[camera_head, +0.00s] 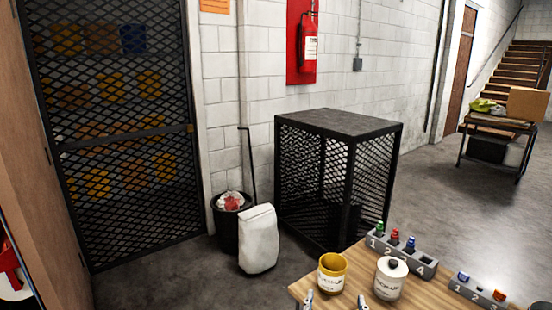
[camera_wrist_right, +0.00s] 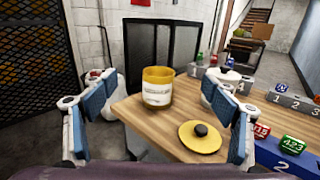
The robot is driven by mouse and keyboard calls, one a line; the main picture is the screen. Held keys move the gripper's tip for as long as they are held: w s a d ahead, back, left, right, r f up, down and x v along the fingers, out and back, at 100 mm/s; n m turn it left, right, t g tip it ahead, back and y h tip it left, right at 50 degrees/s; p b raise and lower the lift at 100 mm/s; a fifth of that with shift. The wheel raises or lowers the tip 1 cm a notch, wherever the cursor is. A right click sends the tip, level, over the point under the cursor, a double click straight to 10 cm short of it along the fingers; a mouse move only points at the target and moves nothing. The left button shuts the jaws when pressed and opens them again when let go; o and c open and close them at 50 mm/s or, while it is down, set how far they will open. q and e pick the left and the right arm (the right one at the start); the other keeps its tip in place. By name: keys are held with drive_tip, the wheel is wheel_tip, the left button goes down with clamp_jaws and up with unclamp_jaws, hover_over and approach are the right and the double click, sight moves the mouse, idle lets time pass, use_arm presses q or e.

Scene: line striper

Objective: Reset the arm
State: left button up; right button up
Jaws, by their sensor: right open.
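My right gripper (camera_head: 335,301) shows only as two fingertips at the bottom of the head view. In the right wrist view its blue-padded fingers (camera_wrist_right: 160,105) are spread wide, with nothing between them. Beyond them, an open yellow pot (camera_wrist_right: 158,88) with a white label stands on the wooden table (camera_wrist_right: 140,118); it also shows in the head view (camera_head: 332,274). A yellow lid with a black knob (camera_wrist_right: 200,137) lies flat on the table, right of centre. My left gripper is not in view.
A lidded white pot (camera_head: 390,279) and a numbered grey rack (camera_head: 402,256) with coloured pieces stand on the table. A second rack (camera_head: 478,294) is to the right. Behind are a black mesh cage (camera_head: 340,170), a white sack (camera_head: 259,240) and a bin (camera_head: 228,228).

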drive_tip(key=s+d+f+m+g+h, duration=0.1)
drive_tip(key=s+d+f+m+g, duration=0.4)
drive_tip(key=s+m, duration=0.4)
drive_tip(key=s+d+f+m+g, duration=0.3)
drive_tip(key=s+d+f+m, duration=0.35)
drive_tip(key=m, duration=0.35)
drive_tip(key=s+a+f+m+g+y, duration=0.2)
drive_tip(key=s+a+m+g, duration=0.1)
drive_tip(key=s+m, duration=0.5)
drive_tip(key=s+a+f+m+g+y, duration=0.25)
drive_tip(key=s+m, duration=0.25)
drive_tip(key=s, duration=0.5)
wheel_tip(320, 180, down, 30)
drive_tip(key=s+g+b, duration=0.2)
drive_tip(key=b, duration=0.3)
use_arm(q)
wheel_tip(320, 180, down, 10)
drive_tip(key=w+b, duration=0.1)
drive_tip(key=b, duration=0.4)
use_arm(e)
drive_tip(key=s+d+f, duration=0.1)
drive_tip(key=s+f, duration=0.7)
drive_tip(key=f, duration=0.3)
drive_tip(key=s+d+f+g, duration=0.1)
drive_tip(key=s+d+f, duration=0.1)
drive_tip(key=s+f, duration=0.7)
drive_tip(key=shift+s+f+n, duration=0.15)
drive_tip(key=shift+f+n, duration=0.15)
drive_tip(key=shift+f, duration=0.6)
